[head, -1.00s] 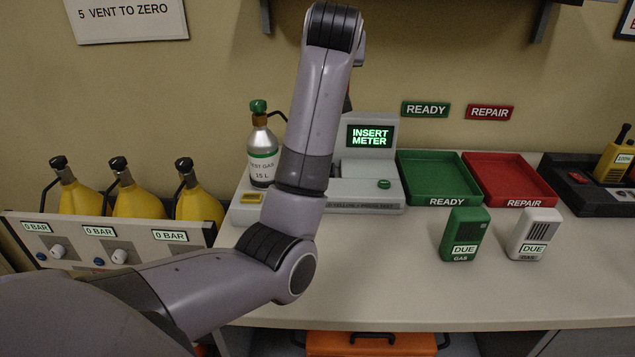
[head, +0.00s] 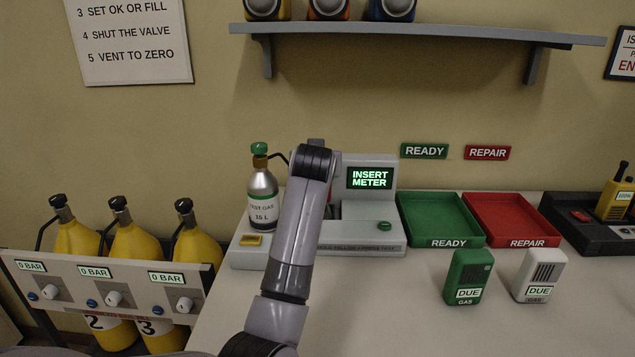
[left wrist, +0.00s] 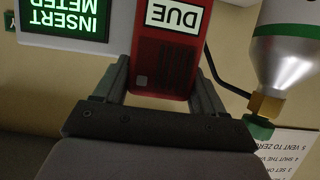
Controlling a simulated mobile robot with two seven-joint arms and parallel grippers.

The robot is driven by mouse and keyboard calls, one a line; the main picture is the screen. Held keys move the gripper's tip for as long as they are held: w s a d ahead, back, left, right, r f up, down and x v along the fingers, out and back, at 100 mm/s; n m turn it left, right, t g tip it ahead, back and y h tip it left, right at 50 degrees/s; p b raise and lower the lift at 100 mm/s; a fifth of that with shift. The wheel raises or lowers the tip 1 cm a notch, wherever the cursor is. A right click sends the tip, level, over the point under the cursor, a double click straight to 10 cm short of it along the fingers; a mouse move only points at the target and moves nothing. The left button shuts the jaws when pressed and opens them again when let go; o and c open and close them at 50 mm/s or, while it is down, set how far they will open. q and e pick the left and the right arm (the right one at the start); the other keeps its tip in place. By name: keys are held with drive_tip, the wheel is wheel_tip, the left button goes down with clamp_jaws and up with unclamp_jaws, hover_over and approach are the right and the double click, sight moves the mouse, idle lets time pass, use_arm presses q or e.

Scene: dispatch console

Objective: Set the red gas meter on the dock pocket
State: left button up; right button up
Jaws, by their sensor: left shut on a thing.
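The red gas meter (left wrist: 170,52) has a white DUE label, upside down in the left wrist view. My left gripper (left wrist: 163,82) is shut on it, one finger on each side. In the head view my left arm (head: 300,225) reaches up in front of the grey test dock (head: 365,235) and hides the gripper and most of the meter. The dock's screen (head: 369,178) reads INSERT METER and also shows in the left wrist view (left wrist: 68,18). The pocket is largely hidden behind my arm; I cannot tell whether the meter touches it. My right gripper is not in view.
A test gas cylinder (head: 262,200) stands on the dock's left side, close to my arm. A green READY tray (head: 455,243) and red REPAIR tray (head: 528,243) lie to the right. A green meter (head: 468,277) and white meter (head: 538,275) stand before them.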

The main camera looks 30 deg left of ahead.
use_arm(q)
drive_tip(key=shift+f, duration=2.25)
drive_tip(key=shift+f, duration=0.15)
drive_tip(key=o, duration=1.2)
